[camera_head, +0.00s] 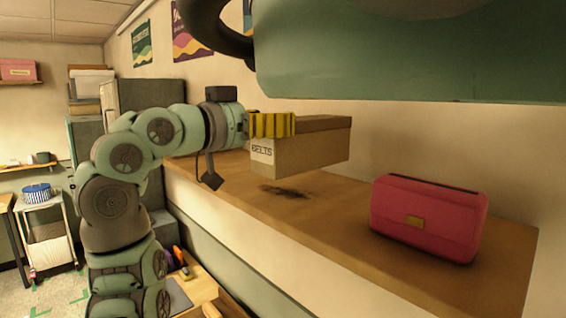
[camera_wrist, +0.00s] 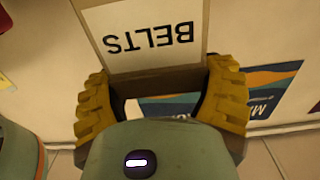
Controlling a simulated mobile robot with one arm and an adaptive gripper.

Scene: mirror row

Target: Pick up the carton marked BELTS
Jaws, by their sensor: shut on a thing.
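The carton marked BELTS (camera_head: 310,147) is a brown box with a white label on its near end. It is in the air above the wooden shelf (camera_head: 340,211), with a dark shadow below it. My gripper (camera_head: 271,124) has its yellow ribbed fingers shut on the carton's near end. In the wrist view the carton (camera_wrist: 190,74) lies between the two yellow fingers (camera_wrist: 162,96), its label upside down. The carton's far end is hidden in the wrist view.
A pink-red handbag (camera_head: 428,218) with a gold clasp stands on the shelf to the right of the carton. The shelf between them is clear. A large green body part of mine fills the top right. A trolley (camera_head: 46,240) stands at the far left.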

